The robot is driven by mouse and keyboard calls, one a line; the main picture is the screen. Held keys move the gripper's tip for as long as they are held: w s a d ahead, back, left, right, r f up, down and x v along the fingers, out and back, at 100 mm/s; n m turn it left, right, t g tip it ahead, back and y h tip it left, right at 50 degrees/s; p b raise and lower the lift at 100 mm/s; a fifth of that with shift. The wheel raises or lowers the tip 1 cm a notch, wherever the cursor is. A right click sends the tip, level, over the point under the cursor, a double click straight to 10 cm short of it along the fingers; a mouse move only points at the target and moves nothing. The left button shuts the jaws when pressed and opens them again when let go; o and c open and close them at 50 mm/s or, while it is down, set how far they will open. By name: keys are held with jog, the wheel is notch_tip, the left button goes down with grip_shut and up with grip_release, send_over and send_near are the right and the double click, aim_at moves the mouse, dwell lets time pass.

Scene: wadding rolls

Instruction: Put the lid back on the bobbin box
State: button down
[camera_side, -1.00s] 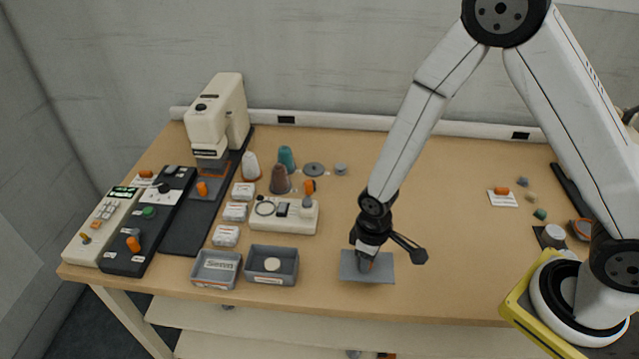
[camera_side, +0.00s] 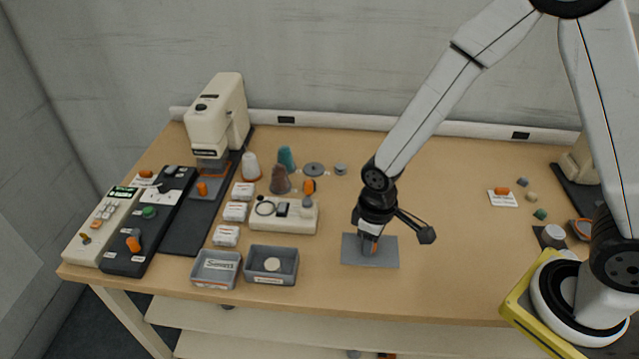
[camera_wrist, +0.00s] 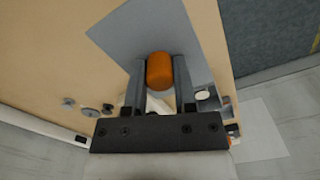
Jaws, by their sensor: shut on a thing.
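The lid is a flat grey plate (camera_side: 357,255) with an orange knob, right of the front boxes in the side view. The wrist view shows the plate (camera_wrist: 145,25) beyond the knob (camera_wrist: 160,68). My gripper (camera_side: 369,243) points down and is shut on the orange knob, with one finger on each side of it. The plate seems to be held just above the table. Two open grey boxes stand side by side near the front edge: a left one (camera_side: 199,279) with a white label and a right one (camera_side: 287,276) with a cream disc inside. I cannot read which holds bobbins.
A cream device (camera_side: 262,224) with a dial stands behind the right box. Cone spools (camera_side: 280,180) and a cream sewing machine (camera_side: 218,115) stand farther back. Several small white packs (camera_side: 235,211) line up behind the left box. The table between the boxes and the lid is clear.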

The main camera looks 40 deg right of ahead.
jog(key=shift+w, duration=0.1)
jog(key=shift+w+a, duration=0.35)
jog(key=shift+w, duration=0.1)
jog(key=w+a, duration=1.3)
jog(key=shift+w+a+r, duration=0.25)
jog(key=shift+a, duration=0.15)
jog(key=shift+f, duration=0.2)
jog(key=shift+f, duration=2.45)
jog(key=shift+f, duration=0.25)
